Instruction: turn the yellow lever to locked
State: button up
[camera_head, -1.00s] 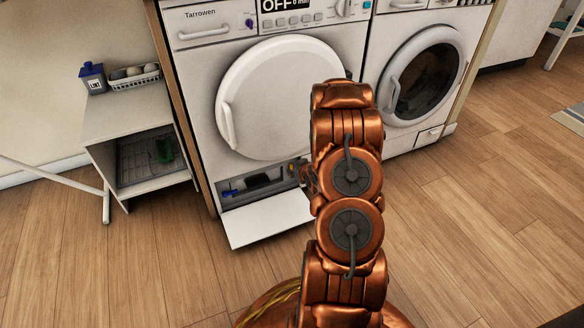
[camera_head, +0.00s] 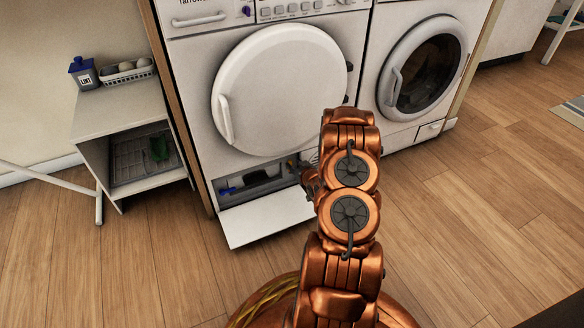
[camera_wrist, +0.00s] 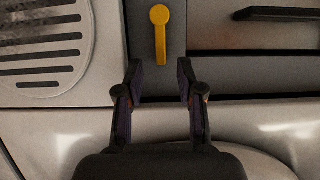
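The yellow lever (camera_wrist: 160,34) shows in the wrist view at the top centre. Its round end is up and its arm hangs straight down against a grey panel. My gripper (camera_wrist: 160,78) is open below it, with its two dark fingers apart and nothing between them. The lever's lower end sits just above the gap between the fingertips. In the head view the open lower compartment (camera_head: 262,184) of the left washer is partly visible. My arm covers its right end, and I cannot clearly make out the lever there.
The compartment's white flap (camera_head: 265,217) is folded down in front. The washer's round door (camera_head: 280,90) is shut above. A slotted round grille (camera_wrist: 40,45) is left of the lever and a dark bar (camera_wrist: 275,14) is right. A small shelf (camera_head: 120,105) stands to the left.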

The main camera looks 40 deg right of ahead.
jog(key=shift+b+x, duration=0.3)
jog(key=shift+x, duration=0.8)
jog(key=shift+c, duration=0.3)
jog(key=shift+a, duration=0.1)
grip_shut()
